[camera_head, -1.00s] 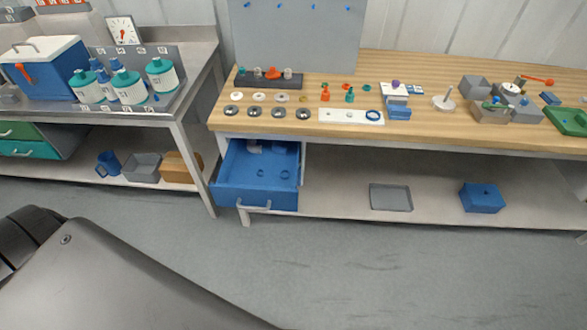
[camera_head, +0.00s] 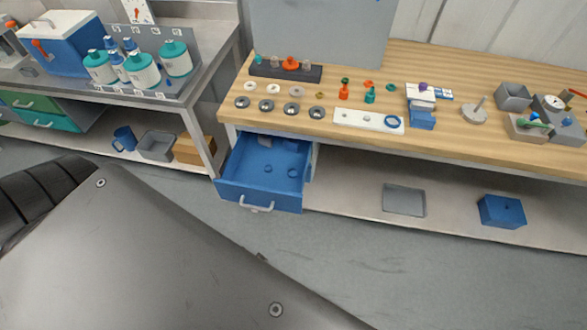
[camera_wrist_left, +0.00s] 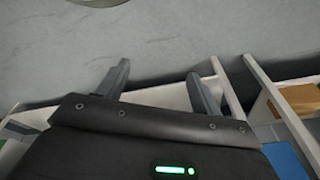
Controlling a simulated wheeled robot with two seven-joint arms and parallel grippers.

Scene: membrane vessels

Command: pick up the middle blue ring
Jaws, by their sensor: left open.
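A blue ring (camera_head: 392,121) lies at the right end of a white plate (camera_head: 350,117) on the wooden bench. Two small round blue pieces, one to the left (camera_head: 267,169) and one to the right (camera_head: 293,173), lie in the open blue drawer (camera_head: 258,195) below; they are too small to tell whether they are rings. I cannot tell which is the middle blue ring. My left gripper (camera_wrist_left: 158,70) shows in the left wrist view with its fingers apart and nothing between them, away from these pieces. My right gripper is not in view.
Several silver discs (camera_head: 291,108) line the bench's front left edge. A dark rack (camera_head: 285,72) stands behind them. A metal table with bottles (camera_head: 142,70) stands at left. A grey tray (camera_head: 404,200) and a blue box (camera_head: 501,211) are on the lower shelf. The floor in front is clear.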

